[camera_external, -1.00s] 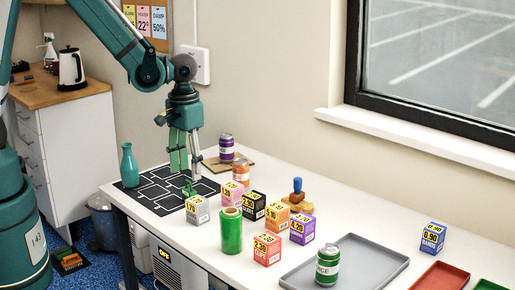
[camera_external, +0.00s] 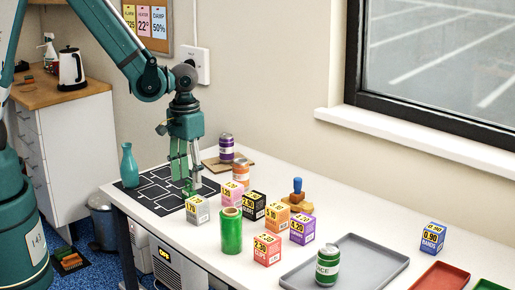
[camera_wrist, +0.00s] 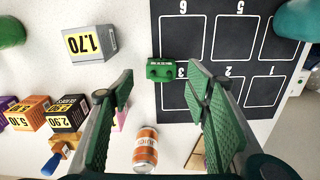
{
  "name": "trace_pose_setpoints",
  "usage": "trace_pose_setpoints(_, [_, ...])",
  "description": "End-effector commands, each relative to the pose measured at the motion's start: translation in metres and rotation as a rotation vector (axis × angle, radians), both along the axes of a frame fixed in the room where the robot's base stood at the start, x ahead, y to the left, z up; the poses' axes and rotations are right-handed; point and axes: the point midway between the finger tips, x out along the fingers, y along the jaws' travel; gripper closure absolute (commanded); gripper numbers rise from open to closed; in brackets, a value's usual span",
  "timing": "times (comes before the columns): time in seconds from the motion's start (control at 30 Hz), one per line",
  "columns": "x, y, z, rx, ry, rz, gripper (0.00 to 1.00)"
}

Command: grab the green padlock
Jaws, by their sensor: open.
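The green padlock (camera_wrist: 161,70) lies near the edge of the black grid mat (camera_wrist: 222,52), ahead of my fingertips in the wrist view. In the external view the padlock (camera_external: 188,188) shows small, just below my fingertips, partly hidden by them. My gripper (camera_external: 186,172) points down over the mat, its fingers apart with nothing between them. In the wrist view my gripper (camera_wrist: 160,85) has its two fingers on either side of the padlock's line, the padlock a little beyond the tips. I cannot tell the exact height left between them.
A grey 1.70 box (camera_wrist: 90,44) stands close beside the padlock. An orange can (camera_wrist: 145,150) and a pink box (camera_external: 232,194) are near too. A green cylinder (camera_external: 231,232), several price boxes and a grey tray (camera_external: 375,265) stand to the right.

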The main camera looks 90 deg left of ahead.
Motion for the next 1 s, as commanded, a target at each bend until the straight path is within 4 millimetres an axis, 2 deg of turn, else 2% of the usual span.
trace_pose_setpoints(0.37, [0.0,0.0,-0.003,0.0,0.0,0.0,0.52])
trace_pose_setpoints(0.8, [-0.001,0.002,-0.04,0.0,0.0,0.0,0.52])
trace_pose_setpoints(1.0, [-0.001,0.002,-0.05,0.0,0.0,0.0,0.52])
